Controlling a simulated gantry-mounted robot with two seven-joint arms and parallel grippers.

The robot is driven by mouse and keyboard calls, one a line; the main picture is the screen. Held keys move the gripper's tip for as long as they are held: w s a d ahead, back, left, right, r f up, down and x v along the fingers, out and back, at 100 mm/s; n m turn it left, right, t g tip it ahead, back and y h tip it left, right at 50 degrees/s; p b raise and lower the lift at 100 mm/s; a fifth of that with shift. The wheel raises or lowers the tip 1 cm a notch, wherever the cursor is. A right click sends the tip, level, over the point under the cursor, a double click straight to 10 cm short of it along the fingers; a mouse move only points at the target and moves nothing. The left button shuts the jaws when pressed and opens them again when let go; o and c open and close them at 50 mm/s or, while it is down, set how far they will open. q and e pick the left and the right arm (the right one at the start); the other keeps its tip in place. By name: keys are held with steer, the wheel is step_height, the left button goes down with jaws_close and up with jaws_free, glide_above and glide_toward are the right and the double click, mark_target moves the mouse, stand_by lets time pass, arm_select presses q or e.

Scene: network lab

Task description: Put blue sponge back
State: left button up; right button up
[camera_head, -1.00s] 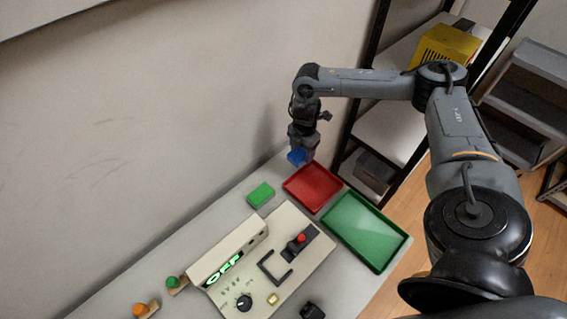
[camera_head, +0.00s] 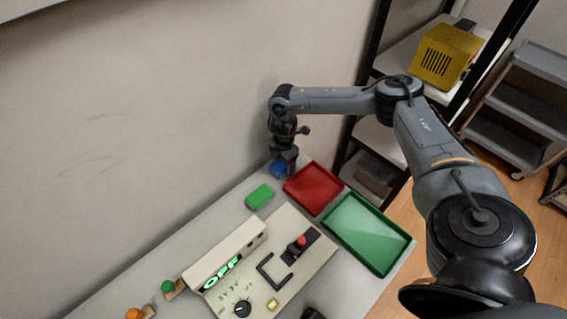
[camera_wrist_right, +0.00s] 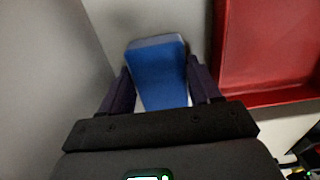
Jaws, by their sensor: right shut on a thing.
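The blue sponge (camera_head: 278,169) is held at the end of my right arm, over the far corner of the table by the wall. My right gripper (camera_head: 285,162) is shut on it and points down. In the right wrist view the sponge (camera_wrist_right: 160,75) lies between the two dark fingers (camera_wrist_right: 163,90). Just right of it is the red tray (camera_wrist_right: 262,100). I cannot tell whether the sponge touches the table. My left gripper is not in view.
The red tray (camera_head: 333,205) and a green tray (camera_head: 398,260) lie right of the sponge. A green block (camera_head: 259,196) lies in front of it. A beige control panel (camera_head: 290,262) reading OFF fills the nearer table. The wall (camera_head: 120,130) is close behind.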

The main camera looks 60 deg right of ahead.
mark_target(283, 162)
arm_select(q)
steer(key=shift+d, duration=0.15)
arm_select(e)
steer(key=shift+f, duration=0.1)
steer(key=o, duration=0.9)
steer(key=shift+o, duration=0.2)
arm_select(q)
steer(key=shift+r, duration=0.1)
arm_select(e)
steer(key=shift+r, duration=0.3)
arm_select(q)
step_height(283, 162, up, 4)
steer(key=p, duration=0.3)
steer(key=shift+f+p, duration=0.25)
steer(key=shift+p, duration=0.05)
arm_select(e)
step_height(283, 162, up, 12)
steer(key=shift+f, duration=0.1)
